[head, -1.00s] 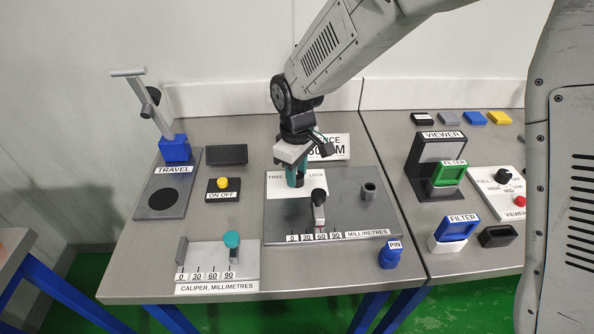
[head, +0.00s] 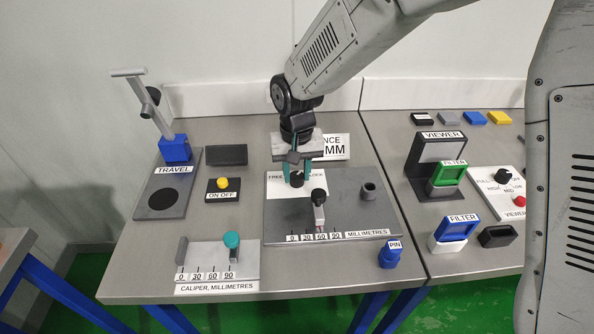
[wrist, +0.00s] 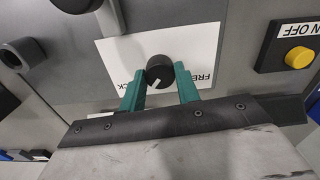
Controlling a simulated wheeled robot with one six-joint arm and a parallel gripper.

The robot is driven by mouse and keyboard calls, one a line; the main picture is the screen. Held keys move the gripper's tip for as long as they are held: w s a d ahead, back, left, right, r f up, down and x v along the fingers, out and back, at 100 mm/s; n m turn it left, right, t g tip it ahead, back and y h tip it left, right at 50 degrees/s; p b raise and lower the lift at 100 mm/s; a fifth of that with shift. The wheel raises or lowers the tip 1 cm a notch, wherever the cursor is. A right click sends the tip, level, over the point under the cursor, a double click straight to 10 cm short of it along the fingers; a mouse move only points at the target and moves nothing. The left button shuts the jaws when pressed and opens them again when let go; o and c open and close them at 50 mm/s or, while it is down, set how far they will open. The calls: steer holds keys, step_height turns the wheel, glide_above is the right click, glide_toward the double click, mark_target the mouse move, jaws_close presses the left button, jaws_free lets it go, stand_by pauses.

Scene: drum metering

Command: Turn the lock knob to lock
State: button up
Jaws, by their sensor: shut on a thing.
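The lock knob (wrist: 160,70) is a round black knob with a white pointer line, on a white plate (wrist: 112,50). The plate reads FREE on one side and LOCK on the other, partly covered by my fingers in the wrist view. There the pointer slants down and slightly left, leaning toward the LOCK side. My gripper (wrist: 160,85) has its teal fingers shut on the knob, one on each side. In the head view, my gripper (head: 297,175) comes down from above onto the knob (head: 297,180).
A black-topped slider handle (head: 319,197) stands just in front of the knob on the grey millimetre plate (head: 275,230). A grey socket (head: 369,190) is to the right. A yellow ON OFF button (head: 222,183) and the caliper (head: 205,258) are to the left.

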mark_target(297, 175)
steer(key=shift+m, duration=0.6)
steer(key=o, duration=1)
steer(key=shift+r, duration=0.1)
step_height(297, 175, up, 8)
steer(key=shift+f, duration=0.15)
steer(key=shift+m+t, duration=0.6)
steer(key=shift+t, duration=0.1)
steer(key=s+d+r, duration=0.3)
steer(key=s+d, duration=0.5)
steer(key=d, duration=0.2)
steer(key=s+d+r, duration=0.4)
steer(key=s+d, duration=0.5)
steer(key=s+d+r, duration=0.3)
steer(key=s+d, duration=0.5)
steer(key=d, duration=0.2)
steer(key=shift+s+d+r, duration=0.2)
steer(key=shift+d+r, duration=0.15)
steer(key=shift+r, duration=0.05)
